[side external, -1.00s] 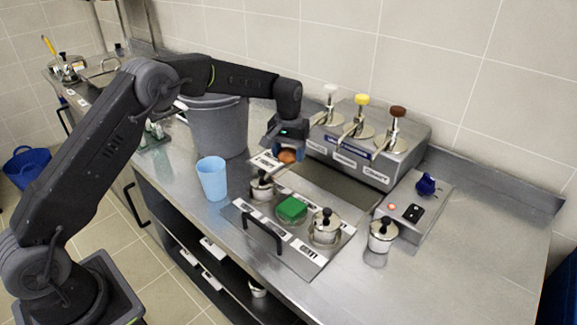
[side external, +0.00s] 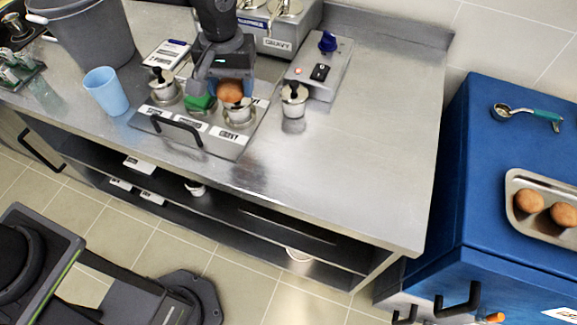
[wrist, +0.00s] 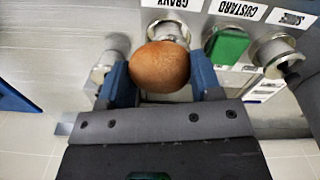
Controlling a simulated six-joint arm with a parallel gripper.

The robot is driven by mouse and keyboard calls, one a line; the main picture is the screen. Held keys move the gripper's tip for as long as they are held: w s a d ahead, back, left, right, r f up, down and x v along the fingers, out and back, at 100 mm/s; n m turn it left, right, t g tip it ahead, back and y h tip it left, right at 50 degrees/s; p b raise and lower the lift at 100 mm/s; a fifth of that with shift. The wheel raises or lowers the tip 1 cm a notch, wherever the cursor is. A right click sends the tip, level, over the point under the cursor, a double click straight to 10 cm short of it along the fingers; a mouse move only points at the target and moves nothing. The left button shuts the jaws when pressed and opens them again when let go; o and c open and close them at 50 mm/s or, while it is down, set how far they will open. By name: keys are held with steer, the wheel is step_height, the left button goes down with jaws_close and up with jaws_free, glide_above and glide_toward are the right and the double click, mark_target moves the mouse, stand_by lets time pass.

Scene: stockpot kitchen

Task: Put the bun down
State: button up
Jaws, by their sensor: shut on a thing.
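A round brown bun (side external: 230,91) is held between the blue fingers of my gripper (side external: 229,87). In the wrist view the bun (wrist: 160,67) fills the gap between the two fingers, with a finger on each side. In the side view the bun overlaps the metal pot (side external: 239,115) in the well labelled GRAVY. The bun hides the top of that pot, and I cannot tell whether they touch.
A green block (side external: 200,104) and a lidded pot (side external: 164,88) are left of the bun. Another lidded pot (side external: 293,101) stands by the control box (side external: 326,68). Counter at right is bare. A tray with buns (side external: 519,190) lies on the blue cabinet (side external: 480,150).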

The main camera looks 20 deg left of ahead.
steer(key=s+d, duration=0.3)
steer(key=s, duration=0.1)
glide_above(289, 173)
step_height(289, 173, down, 7)
steer(key=shift+a+r, duration=0.1)
steer(key=shift+f, duration=2.05)
steer(key=shift+f, duration=0.2)
steer(key=o, duration=0.9)
